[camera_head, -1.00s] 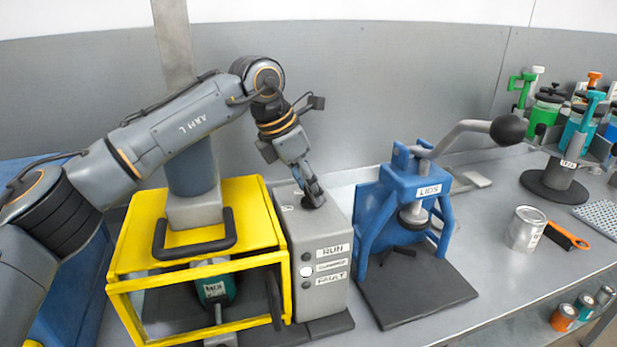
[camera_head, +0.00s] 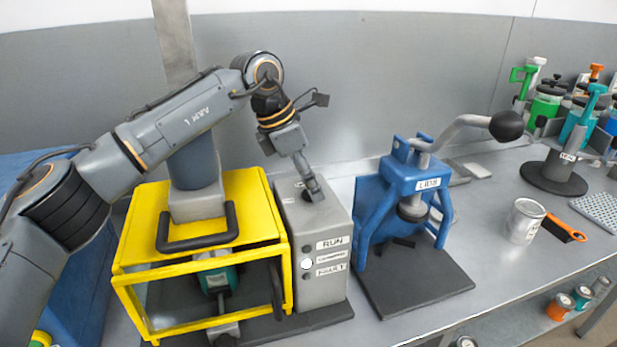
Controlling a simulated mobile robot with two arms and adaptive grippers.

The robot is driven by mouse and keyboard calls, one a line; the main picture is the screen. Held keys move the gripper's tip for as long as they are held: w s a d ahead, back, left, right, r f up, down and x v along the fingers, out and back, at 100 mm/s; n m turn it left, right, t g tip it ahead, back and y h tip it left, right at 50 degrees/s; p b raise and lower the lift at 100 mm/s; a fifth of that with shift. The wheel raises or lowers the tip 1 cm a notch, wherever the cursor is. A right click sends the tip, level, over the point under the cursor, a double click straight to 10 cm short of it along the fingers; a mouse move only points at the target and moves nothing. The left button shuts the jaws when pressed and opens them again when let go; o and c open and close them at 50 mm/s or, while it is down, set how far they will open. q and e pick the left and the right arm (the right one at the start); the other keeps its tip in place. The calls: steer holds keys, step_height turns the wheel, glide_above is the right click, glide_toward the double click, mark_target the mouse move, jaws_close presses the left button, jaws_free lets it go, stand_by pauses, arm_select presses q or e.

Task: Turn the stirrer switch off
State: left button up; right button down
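The grey control box (camera_head: 313,250) stands beside the yellow guard frame (camera_head: 262,220). Its front has labels; the top one reads RUN and the lowest reads FAULT. The middle round lamp (camera_head: 307,264) is bright white and the others are dark. My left gripper (camera_head: 315,194) points down onto the top of the box, its narrow fingers together and apparently touching a small dark part there. The stirrer switch itself cannot be made out; the fingers cover that spot. A teal vessel (camera_head: 218,279) sits inside the yellow frame. My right gripper is not in view.
A blue lid press (camera_head: 415,180) with a long grey lever and black knob (camera_head: 507,126) stands just right of the box.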

arm_select(q)
steer(key=shift+r, duration=0.15)
steer(key=shift+a+r, duration=0.15)
steer(key=shift+r, duration=0.1)
steer(key=v, duration=1.1)
steer(key=shift+a+r, duration=0.1)
steer(key=shift+r, duration=0.05)
